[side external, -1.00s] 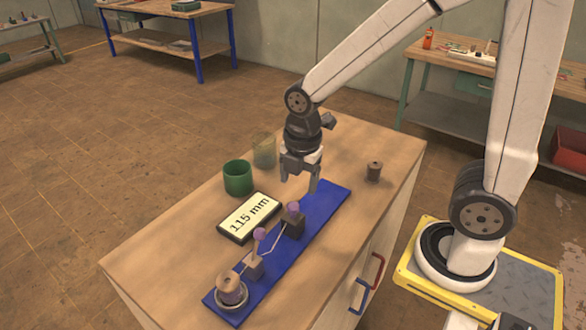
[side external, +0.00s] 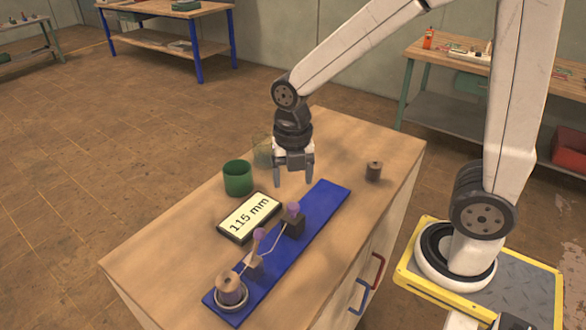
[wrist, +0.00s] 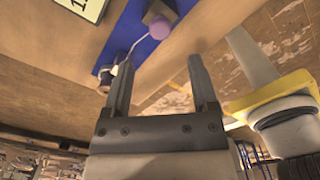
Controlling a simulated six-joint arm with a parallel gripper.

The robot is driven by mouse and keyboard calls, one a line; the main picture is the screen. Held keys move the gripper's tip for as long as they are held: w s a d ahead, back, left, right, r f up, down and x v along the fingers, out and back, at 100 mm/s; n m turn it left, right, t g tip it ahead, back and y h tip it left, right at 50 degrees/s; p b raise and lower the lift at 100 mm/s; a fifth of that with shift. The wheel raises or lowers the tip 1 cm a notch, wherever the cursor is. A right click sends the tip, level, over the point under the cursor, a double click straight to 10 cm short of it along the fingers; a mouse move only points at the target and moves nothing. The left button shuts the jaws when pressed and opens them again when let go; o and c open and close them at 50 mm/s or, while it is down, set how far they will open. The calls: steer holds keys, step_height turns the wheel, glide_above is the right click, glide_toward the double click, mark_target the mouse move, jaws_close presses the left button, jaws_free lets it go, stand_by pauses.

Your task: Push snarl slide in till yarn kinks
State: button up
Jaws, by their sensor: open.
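A long blue board (side external: 318,213) lies on the wooden cabinet top. A wound spool (side external: 230,289) sits at the board's near end. A display (side external: 249,217) reads "115 mm". My gripper (side external: 294,182) is open and empty, above the board's far half, behind the far block. In the wrist view, a purple knob (wrist: 160,28) shows beyond my fingers (wrist: 160,62).
A green cup (side external: 238,178) and a translucent cup (side external: 262,151) stand left of my gripper. A small loose spool (side external: 374,171) stands to the right. Red (side external: 378,270) and blue (side external: 360,295) handles are on the cabinet side.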

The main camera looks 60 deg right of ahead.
mark_target(293, 205)
steer(key=shift+f, duration=3.6)
jaws_close()
